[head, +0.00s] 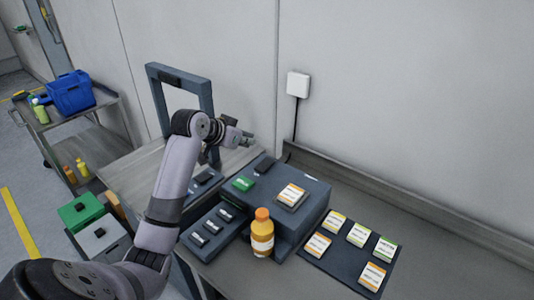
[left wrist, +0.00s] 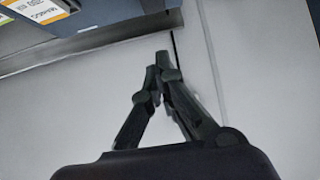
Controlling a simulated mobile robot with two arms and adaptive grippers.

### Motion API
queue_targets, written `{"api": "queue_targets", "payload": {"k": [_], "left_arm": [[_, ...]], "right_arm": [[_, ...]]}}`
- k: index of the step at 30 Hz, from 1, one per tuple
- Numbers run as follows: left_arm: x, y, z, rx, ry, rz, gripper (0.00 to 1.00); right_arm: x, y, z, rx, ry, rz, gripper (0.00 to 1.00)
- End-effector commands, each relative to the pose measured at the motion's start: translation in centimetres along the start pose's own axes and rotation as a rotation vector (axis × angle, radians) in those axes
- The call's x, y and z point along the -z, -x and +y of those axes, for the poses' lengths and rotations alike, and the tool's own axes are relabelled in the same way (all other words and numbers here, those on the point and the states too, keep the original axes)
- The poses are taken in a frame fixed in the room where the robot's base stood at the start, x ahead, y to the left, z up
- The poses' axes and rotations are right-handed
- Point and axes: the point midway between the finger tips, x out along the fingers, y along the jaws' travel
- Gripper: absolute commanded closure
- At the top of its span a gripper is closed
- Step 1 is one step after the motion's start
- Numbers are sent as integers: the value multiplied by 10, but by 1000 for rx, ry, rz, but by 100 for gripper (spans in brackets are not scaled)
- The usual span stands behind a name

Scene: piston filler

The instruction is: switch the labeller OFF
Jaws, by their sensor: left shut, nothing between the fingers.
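The labeller appears to be the blue-grey box (head: 312,205) on the bench, with a green element (head: 243,183), a black part (head: 265,165) and a label pad (head: 291,195) on top. I cannot tell which part is its switch. My left gripper (head: 246,138) is above and behind the box's back left side, apart from it. In the left wrist view its fingers (left wrist: 158,62) meet at the tips, empty, in front of the wall. A corner of a blue-grey body (left wrist: 105,12) shows at that view's top. My right gripper is not in view.
An orange bottle (head: 262,236) stands in front of the box. A dark mat (head: 333,263) with several label pads lies to the right. A grey frame (head: 150,92) stands at the back left. A white wall box (head: 298,84) has a cable running down. A cart (head: 108,98) holds a blue bin.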

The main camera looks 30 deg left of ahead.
Motion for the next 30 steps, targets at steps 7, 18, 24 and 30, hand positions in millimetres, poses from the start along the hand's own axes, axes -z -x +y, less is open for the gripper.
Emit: {"api": "queue_targets", "payload": {"k": [7, 18, 24, 30], "left_arm": [[0, -16, 1, -4, 3, -2, 100], [1, -82, 1, -3, 3, -2, 100], [-9, -110, 2, -3, 3, -6, 100], [-25, -125, 1, -1, 1, -3, 100]], "right_arm": [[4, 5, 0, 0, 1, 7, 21], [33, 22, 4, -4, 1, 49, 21], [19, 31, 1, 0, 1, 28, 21], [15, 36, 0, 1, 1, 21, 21]]}}
